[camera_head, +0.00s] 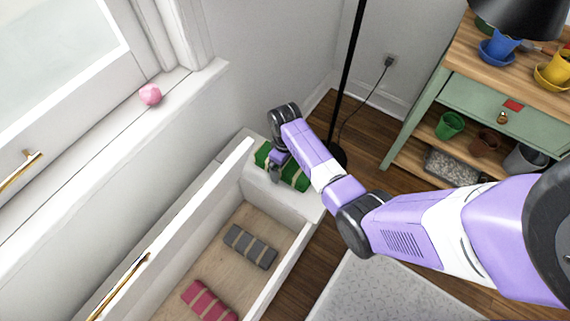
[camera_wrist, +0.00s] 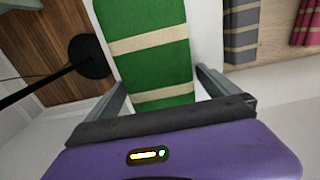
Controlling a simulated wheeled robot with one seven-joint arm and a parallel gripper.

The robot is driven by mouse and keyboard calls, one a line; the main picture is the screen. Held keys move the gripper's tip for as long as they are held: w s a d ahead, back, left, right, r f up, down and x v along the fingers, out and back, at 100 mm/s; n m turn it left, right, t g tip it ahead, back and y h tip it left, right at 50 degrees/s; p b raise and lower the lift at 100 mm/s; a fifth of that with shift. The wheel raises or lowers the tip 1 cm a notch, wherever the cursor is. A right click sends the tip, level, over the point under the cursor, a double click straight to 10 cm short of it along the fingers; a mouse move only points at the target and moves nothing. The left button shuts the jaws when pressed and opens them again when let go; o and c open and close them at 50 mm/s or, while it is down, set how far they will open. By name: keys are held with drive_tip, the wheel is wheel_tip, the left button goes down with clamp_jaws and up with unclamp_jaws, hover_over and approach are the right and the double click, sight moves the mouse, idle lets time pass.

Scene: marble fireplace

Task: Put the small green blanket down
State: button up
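The small green blanket (camera_head: 294,176) is a folded green roll with beige bands. It lies on the white top at the far end of the open bench (camera_head: 262,192). In the wrist view the blanket (camera_wrist: 150,68) runs away from between my fingers. Exact contact with the blanket is hard to tell.
The open compartment holds a grey blanket (camera_head: 250,246) and a pink-red blanket (camera_head: 208,301). Its raised white lid (camera_head: 180,225) stands along the left. A pink object (camera_head: 150,94) sits on the sill. A black lamp pole (camera_head: 350,75) and a green shelf unit (camera_head: 480,110) stand at right.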

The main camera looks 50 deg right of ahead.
wheel_tip(320, 180, up, 12)
drive_tip(key=p, duration=0.2)
drive_tip(key=shift+r+p, duration=0.15)
drive_tip(key=shift+p, duration=0.25)
drive_tip(key=s+a+f+t, duration=0.2)
drive_tip(key=s+a+f, duration=0.1)
drive_tip(key=a+f, duration=0.2)
drive_tip(key=s+a+r+t+h, duration=0.25)
drive_tip(key=s+a+t, duration=0.35)
drive_tip(key=s+a, duration=0.4)
drive_tip(key=s+a+r+t, duration=0.2)
drive_tip(key=s+r, duration=0.2)
drive_tip(key=r, duration=0.4)
drive_tip(key=s+a+r+t+y, duration=0.1)
drive_tip(key=s+r, duration=0.3)
drive_tip(key=r, duration=0.5)
drive_tip(key=s+a+r+t+y, duration=0.1)
drive_tip(key=s+r+t, duration=0.3)
drive_tip(key=r, duration=0.5)
drive_tip(key=shift+a, duration=0.8)
drive_tip(key=shift+r+y, duration=0.1)
drive_tip(key=shift+y, duration=0.15)
